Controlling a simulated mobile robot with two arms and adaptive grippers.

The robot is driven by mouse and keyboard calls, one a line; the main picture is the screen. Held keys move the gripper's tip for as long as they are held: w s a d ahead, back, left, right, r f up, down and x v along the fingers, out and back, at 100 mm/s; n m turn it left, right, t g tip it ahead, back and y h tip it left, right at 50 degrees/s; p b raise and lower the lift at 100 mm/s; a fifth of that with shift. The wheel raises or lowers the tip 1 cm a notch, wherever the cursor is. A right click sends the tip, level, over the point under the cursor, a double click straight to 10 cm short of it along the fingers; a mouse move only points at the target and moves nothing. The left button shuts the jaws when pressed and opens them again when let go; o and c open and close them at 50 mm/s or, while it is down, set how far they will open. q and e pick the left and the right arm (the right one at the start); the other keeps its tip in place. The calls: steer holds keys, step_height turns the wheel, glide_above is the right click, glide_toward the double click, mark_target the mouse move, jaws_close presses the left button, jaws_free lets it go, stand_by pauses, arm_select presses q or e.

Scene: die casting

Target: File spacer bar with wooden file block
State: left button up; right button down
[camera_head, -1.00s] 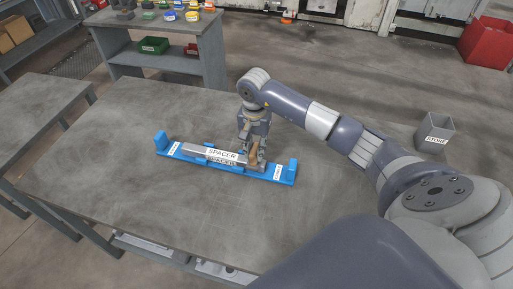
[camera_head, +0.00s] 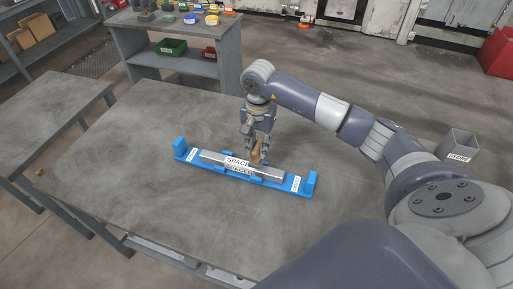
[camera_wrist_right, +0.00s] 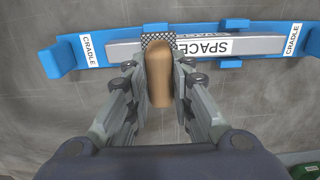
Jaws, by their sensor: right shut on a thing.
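The grey spacer bar (camera_head: 272,173), labelled SPACER, lies in the blue cradle (camera_head: 300,188) on the workbench. It also shows in the right wrist view (camera_wrist_right: 262,44), with the cradle (camera_wrist_right: 62,58) around it. My right gripper (camera_head: 259,146) is shut on the brown wooden file block (camera_head: 258,154), behind the bar's label. In the right wrist view the fingers (camera_wrist_right: 159,80) flank the block (camera_wrist_right: 160,75); its cross-hatched face is at the bar, over the label's left edge. I cannot tell whether they touch. My left gripper is not in view.
The workbench (camera_head: 110,160) is clear around the cradle. A grey STORE bin (camera_head: 459,146) stands at the right. A shelf unit (camera_head: 180,40) with coloured items is behind, and a second table (camera_head: 45,105) stands at the left.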

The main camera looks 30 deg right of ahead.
steer(key=shift+w+r+p, duration=0.1)
steer(key=shift+r+p, duration=0.25)
steer(key=shift+r, duration=0.6)
steer(key=shift+w+a+r+p, duration=0.1)
steer(key=shift+r+p, duration=0.3)
steer(key=shift+r, duration=0.6)
